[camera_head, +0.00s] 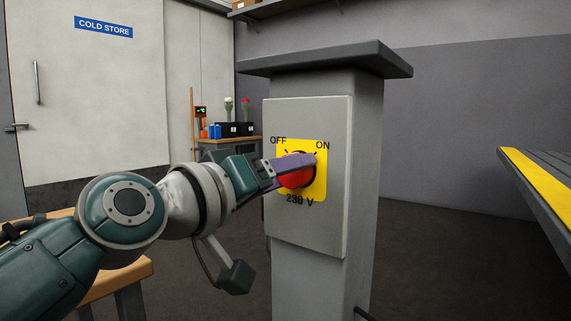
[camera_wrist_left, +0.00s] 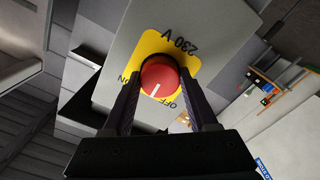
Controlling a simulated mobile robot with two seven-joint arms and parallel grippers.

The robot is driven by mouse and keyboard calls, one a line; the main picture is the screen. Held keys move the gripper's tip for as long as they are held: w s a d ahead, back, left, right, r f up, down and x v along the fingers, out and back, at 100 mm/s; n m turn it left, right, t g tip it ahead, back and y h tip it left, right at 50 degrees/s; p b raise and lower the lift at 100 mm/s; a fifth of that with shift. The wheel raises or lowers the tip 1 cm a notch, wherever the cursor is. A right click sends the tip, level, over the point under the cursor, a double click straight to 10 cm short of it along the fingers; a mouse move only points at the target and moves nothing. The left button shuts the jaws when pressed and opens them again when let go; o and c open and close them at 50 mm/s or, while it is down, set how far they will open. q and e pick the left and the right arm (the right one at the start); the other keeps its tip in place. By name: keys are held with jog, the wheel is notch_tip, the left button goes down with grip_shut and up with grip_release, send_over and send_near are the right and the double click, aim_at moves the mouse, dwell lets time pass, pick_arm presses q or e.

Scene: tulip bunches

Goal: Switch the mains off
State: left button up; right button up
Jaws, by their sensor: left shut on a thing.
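The mains switch is a red round knob (camera_head: 296,179) on a yellow plate (camera_head: 318,185) marked OFF, ON and 230 V. The plate is on a grey box (camera_head: 335,225) on the front of a post. My left gripper (camera_head: 295,164) reaches the knob from the left, its purple fingers hiding part of the knob. In the left wrist view, the two dark fingers (camera_wrist_left: 158,86) are on either side of the knob (camera_wrist_left: 160,74) and shut on it. My right gripper is not in view.
The grey post (camera_head: 366,150) has a wide flat cap (camera_head: 330,60). A bench (camera_head: 228,139) with small items stands behind. A white cold store door (camera_head: 90,100) is at the left. A dark slatted surface with a yellow edge (camera_head: 540,180) is at the right.

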pick_arm(q)
jog(key=n+p, duration=0.2)
jog(key=n, duration=0.6)
jog(key=shift+n, duration=0.3)
dwell(0.4)
jog(key=o, duration=1.4)
jog(key=p+v, duration=0.3)
jog(key=v, duration=0.7)
